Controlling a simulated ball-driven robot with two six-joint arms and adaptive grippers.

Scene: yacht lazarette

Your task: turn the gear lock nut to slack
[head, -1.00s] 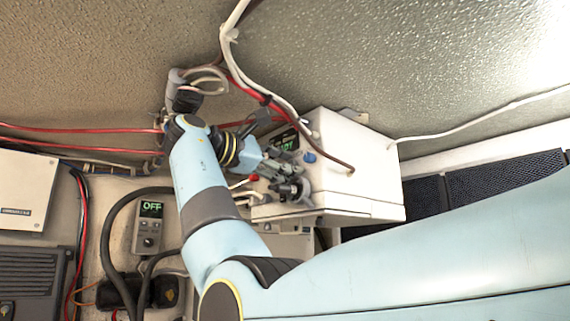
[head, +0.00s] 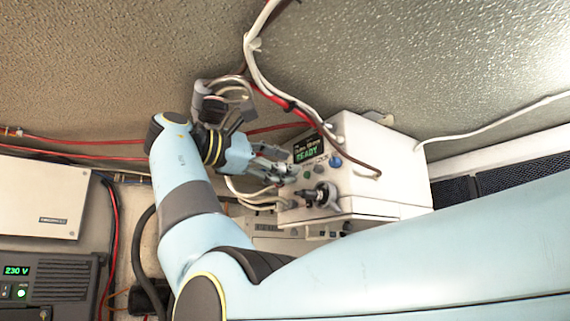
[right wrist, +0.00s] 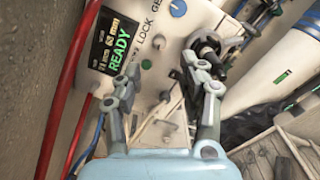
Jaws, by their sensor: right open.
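A white box (head: 372,160) hangs on the wall; its small screen reads READY in green (head: 306,152). A dark round fitting with a bar to its left, apparently the gear lock nut (head: 325,195), sticks out of its front low down. It also shows in the right wrist view (right wrist: 207,44), near lettering that reads LOCK. My right gripper (head: 286,165) is open and empty, just left of the box front. In the right wrist view its fingers (right wrist: 161,62) stand apart, the right one partly covering the fitting. I cannot tell whether they touch. My left gripper is not in view.
A blue knob (head: 335,161) and a green button (head: 307,175) sit on the box front. Red cables (head: 80,141) and white cables (head: 262,60) run close to my arm. A black unit (head: 60,275) showing 230 V stands lower left.

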